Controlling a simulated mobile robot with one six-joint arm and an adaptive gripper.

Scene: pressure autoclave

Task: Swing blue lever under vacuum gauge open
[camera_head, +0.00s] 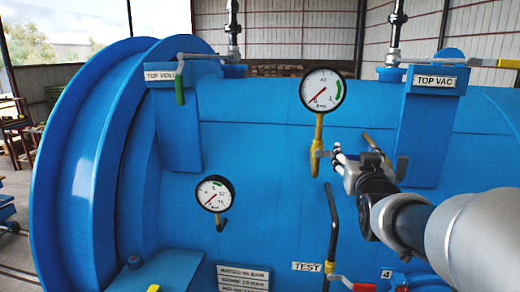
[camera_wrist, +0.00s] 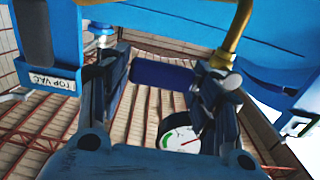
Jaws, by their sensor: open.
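The vacuum gauge (camera_head: 323,90) is a round white dial on top of a brass pipe (camera_head: 318,135) against the blue vessel. A small valve joins this pipe, just left of my gripper (camera_head: 342,160). In the wrist view the blue lever (camera_wrist: 160,73) runs sideways from the valve (camera_wrist: 220,82) across the gap between the two fingers of my gripper (camera_wrist: 160,90). The fingers are apart; I cannot tell whether either touches the lever. The gauge dial (camera_wrist: 178,138) shows partly below it. In the head view my gripper hides the lever.
A second gauge (camera_head: 215,193) sits lower left on the blue vessel (camera_head: 260,150). A green-handled lever (camera_head: 180,85) hangs by TOP VENT. The TOP VAC block (camera_head: 430,120) juts out right of my gripper. A black-sleeved pipe (camera_head: 331,225) and red handle (camera_head: 358,286) are below.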

